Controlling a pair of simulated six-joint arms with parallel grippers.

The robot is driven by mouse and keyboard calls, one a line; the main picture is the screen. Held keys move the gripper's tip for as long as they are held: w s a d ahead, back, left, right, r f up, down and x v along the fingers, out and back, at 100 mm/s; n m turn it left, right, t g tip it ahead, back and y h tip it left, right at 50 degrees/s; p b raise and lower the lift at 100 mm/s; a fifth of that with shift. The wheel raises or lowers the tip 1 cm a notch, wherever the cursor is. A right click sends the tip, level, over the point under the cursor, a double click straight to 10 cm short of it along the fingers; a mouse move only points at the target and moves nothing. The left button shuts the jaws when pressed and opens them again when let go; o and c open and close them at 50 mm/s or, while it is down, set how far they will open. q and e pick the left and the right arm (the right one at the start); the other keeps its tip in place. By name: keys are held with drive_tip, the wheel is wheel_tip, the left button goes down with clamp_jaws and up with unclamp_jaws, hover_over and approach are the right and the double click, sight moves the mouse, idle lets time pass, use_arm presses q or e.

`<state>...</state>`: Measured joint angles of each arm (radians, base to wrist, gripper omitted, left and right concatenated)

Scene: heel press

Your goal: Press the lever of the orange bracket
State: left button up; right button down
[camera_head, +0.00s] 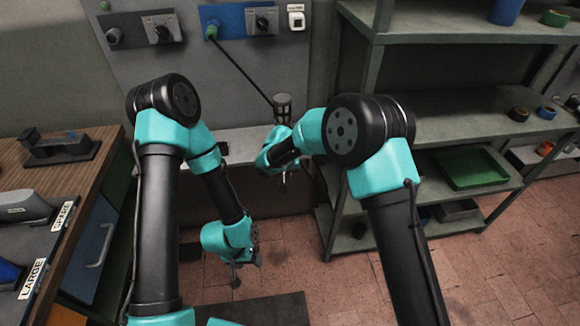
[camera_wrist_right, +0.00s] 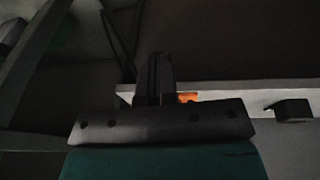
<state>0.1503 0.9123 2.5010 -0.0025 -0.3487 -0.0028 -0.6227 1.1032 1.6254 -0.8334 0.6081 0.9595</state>
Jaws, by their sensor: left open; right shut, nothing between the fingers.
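A small part of the orange bracket (camera_wrist_right: 188,97) shows in the right wrist view, at the edge of a pale ledge (camera_wrist_right: 250,92), just right of my right gripper's fingers. Its lever cannot be made out. I do not see the bracket in the head view, where my right arm covers part of the ledge. My right gripper (camera_wrist_right: 160,75) is shut and empty, beside the orange part in that picture; whether they touch I cannot tell. In the head view it is small and mostly behind its wrist. My left gripper (camera_head: 245,270) hangs low, open and empty, below the ledge.
A wall panel (camera_head: 265,70) with knobs and a black cable rises behind the ledge. A metal shelf unit (camera_head: 450,95) with a green tray (camera_head: 472,168) stands right of my right arm. A wooden bench (camera_head: 95,170) stands left. A dark block (camera_wrist_right: 291,110) sits on the ledge's right.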

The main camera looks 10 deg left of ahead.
drive_tip(key=shift+s+x, duration=0.2)
drive_tip(key=shift+x, duration=1.15)
drive_tip(key=shift+f, duration=0.2)
drive_tip(key=s+d+r, duration=0.1)
drive_tip(key=s+r, duration=0.7)
drive_tip(key=s, duration=0.3)
drive_tip(key=shift+d, duration=0.35)
